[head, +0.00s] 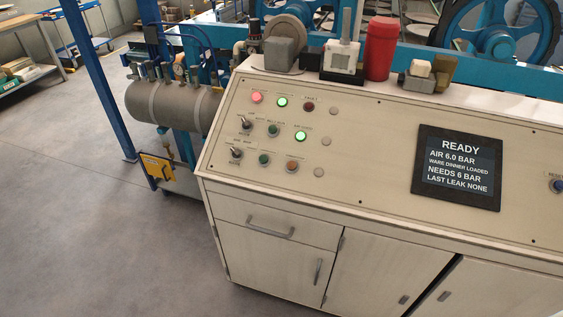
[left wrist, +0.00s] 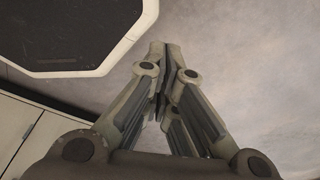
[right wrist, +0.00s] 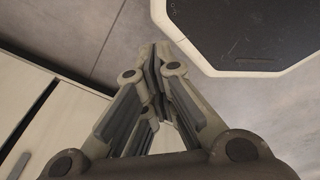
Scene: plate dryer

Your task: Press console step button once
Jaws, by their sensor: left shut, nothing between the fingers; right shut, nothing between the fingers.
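The beige console (head: 370,115) has a sloped panel with several buttons and lamps at its left, in the head view. A red lamp (head: 257,97) and two green lamps (head: 283,101) are lit. A dark green button (head: 264,159) and an orange button (head: 292,166) sit in the bottom row. A blue button (head: 557,186), apparently labelled reset, is at the right edge. I cannot read which button is step. My left gripper (left wrist: 166,52) and right gripper (right wrist: 155,54) are shut and empty in their wrist views, above the floor; neither shows in the head view.
A dark display (head: 457,167) reads READY, air 6.0 bar. A red cylinder (head: 380,48) and small blocks stand along the console's back edge. Cabinet doors (head: 385,267) are below. A grey tank (head: 172,103) stands left; floor at lower left is clear.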

